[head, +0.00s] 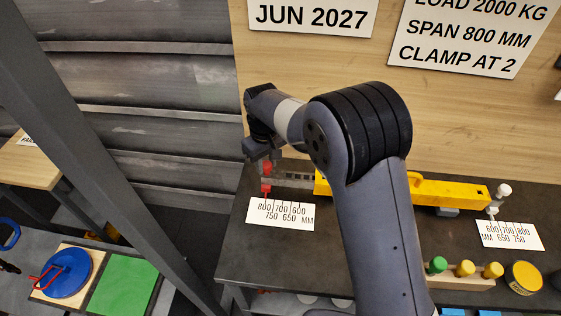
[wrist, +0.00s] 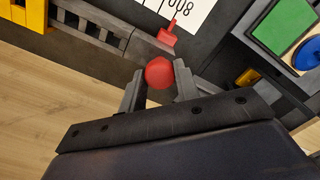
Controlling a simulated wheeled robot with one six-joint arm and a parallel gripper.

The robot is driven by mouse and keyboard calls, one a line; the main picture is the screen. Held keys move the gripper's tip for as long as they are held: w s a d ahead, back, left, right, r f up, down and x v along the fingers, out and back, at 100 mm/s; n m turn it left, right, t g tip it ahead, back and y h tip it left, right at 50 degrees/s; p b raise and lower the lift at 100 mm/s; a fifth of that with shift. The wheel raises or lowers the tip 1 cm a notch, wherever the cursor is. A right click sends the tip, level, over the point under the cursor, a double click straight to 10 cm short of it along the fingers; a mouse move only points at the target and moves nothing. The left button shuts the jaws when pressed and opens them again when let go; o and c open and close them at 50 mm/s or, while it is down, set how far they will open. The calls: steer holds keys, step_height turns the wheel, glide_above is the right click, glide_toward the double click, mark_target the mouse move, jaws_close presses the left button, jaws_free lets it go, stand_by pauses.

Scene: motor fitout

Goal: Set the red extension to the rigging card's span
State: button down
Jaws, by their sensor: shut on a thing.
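The rigging card (head: 470,38) on the wall reads SPAN 800 MM, LOAD 2000 KG, CLAMP AT 2. The red extension's knob (head: 267,167) sits at the left end of the grey slotted bar (head: 292,178) that comes out of the yellow beam (head: 450,192). My gripper (head: 262,152) is shut on the red knob, which shows between the fingers in the wrist view (wrist: 159,73). The red pointer (wrist: 167,36) lies at the 800 end of the left scale card (head: 281,215). Whether it meets the 800 line exactly is hard to tell.
A white knob (head: 504,190) stands at the beam's right end above a second scale card (head: 510,235). Green and yellow pegs (head: 465,269) and a yellow tin (head: 523,277) stand at the front right. A green panel (head: 122,285) and blue disc (head: 68,273) lie at lower left.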

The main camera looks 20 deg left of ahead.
steer(key=c, duration=1.1)
jaws_free()
steer(key=shift+r, duration=0.1)
step_height(320, 180, up, 11)
steer(key=shift+f+b, duration=0.15)
steer(key=shift+b, duration=0.6)
steer(key=shift+f, duration=0.15)
steer(key=f, duration=0.3)
steer(key=f+p, duration=0.1)
steer(key=f, duration=0.3)
steer(key=d+f, duration=0.1)
steer(key=f, duration=0.2)
steer(key=shift+w+f, duration=0.2)
steer(key=shift+f, duration=0.15)
steer(key=shift+w+d, duration=0.1)
steer(key=shift+d, duration=0.4)
steer(key=shift+r, duration=0.1)
